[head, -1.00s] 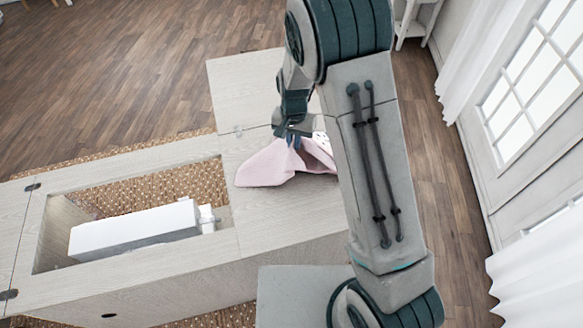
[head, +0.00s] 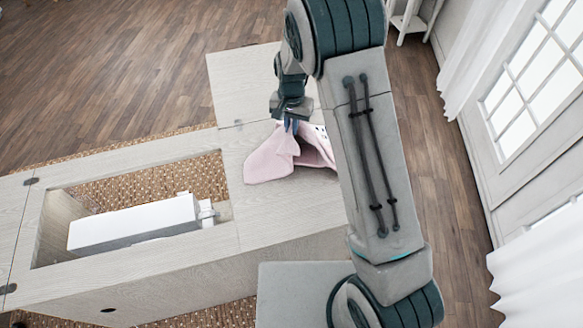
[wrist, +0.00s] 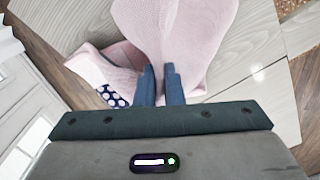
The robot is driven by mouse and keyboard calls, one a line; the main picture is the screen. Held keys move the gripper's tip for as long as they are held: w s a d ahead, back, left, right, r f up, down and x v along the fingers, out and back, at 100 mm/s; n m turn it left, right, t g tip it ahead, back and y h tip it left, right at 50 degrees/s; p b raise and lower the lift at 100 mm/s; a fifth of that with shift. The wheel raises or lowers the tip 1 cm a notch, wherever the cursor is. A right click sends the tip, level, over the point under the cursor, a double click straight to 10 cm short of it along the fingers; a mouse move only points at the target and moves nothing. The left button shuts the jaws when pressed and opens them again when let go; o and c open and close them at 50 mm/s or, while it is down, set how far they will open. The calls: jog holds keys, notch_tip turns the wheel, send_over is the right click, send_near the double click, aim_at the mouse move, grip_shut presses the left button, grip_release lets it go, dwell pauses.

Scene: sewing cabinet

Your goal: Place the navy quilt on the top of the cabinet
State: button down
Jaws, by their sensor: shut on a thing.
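A pink cloth (head: 270,160) lies on the pale wooden cabinet top (head: 285,215), right of its rectangular opening. A small navy patch with white dots shows at its edge in the wrist view (wrist: 112,97), so this appears to be the quilt, mostly pink side out. My gripper (head: 291,127) is above the cloth, shut on a pinched fold of it. In the wrist view the two blue fingers (wrist: 160,75) hold the fold between them. The cloth is bunched upward at the fingers, while its lower part appears to rest on the top. My arm hides its right end.
The opening in the cabinet top holds a white sewing machine (head: 135,222). A wooden leaf (head: 240,85) extends behind the cloth. A window (head: 535,85) and white curtains (head: 545,265) stand at the right. A small white stand is at the back.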

jog(key=w+a+r+n, duration=0.2)
jog(key=w+a, duration=0.1)
jog(key=w, duration=1)
jog(key=s+d+f, duration=0.2)
jog(key=s+f, duration=0.4)
jog(key=s, duration=0.1)
jog(key=s+d+f, duration=0.1)
jog(key=s+f, duration=0.4)
jog(key=s, duration=0.3)
jog(key=s+d+f, duration=0.2)
jog(key=s+f, duration=0.4)
jog(key=s, duration=0.1)
jog(key=shift+s+d+f, duration=0.25)
jog(key=shift+d+f, duration=0.05)
jog(key=c, duration=1.2)
grip_release()
jog(key=shift+r, duration=0.1)
